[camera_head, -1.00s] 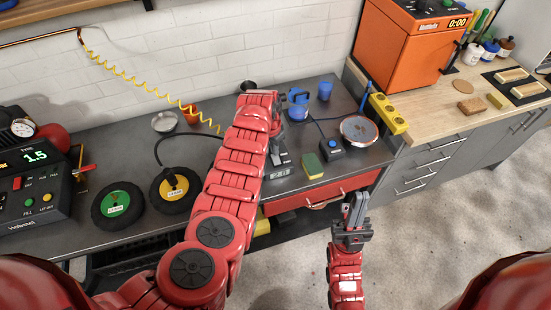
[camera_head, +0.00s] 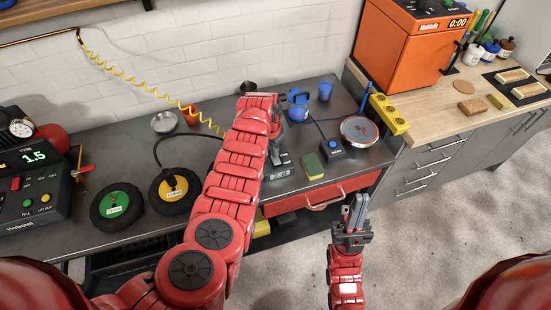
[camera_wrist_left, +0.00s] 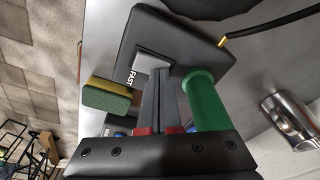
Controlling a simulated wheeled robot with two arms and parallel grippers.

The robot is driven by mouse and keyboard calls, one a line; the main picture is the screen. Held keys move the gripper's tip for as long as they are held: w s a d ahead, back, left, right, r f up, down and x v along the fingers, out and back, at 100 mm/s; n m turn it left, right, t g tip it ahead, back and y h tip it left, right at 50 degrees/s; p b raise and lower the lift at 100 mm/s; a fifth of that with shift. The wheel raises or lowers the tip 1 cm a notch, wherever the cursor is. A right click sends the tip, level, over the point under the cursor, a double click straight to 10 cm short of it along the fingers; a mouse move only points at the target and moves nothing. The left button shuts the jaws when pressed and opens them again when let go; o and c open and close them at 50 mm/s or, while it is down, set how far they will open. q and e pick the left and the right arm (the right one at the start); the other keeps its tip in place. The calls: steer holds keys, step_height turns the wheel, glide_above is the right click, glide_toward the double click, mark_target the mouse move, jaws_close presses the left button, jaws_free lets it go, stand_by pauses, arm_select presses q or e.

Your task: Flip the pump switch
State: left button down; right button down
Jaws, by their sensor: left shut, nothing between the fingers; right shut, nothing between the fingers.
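A dark switch box (camera_head: 281,167) with a light label stands on the grey workbench, partly hidden behind my left arm in the head view. In the left wrist view the dark box (camera_wrist_left: 172,42) shows a grey plate and the word FAST. I cannot tell for sure that it is the pump switch. My left gripper (camera_wrist_left: 153,62) is shut and empty, its tips at the grey plate; I cannot tell whether they touch. A green cylinder (camera_wrist_left: 204,100) is just right of the fingers. My right gripper (camera_head: 356,203) is shut and empty, in front of the bench.
A yellow-green sponge (camera_head: 313,166) lies beside the box. A small box with a blue knob (camera_head: 331,146), a blue device (camera_head: 298,104) and a round plate (camera_head: 359,130) stand further right. Discs (camera_head: 174,191) and a gauge unit (camera_head: 37,185) are left. A red drawer (camera_head: 320,192) is below.

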arm_select(q)
steer(key=shift+r+p, duration=1.65)
steer(key=shift+r, duration=0.7)
step_height(320, 180, up, 2)
steer(key=shift+p, duration=0.4)
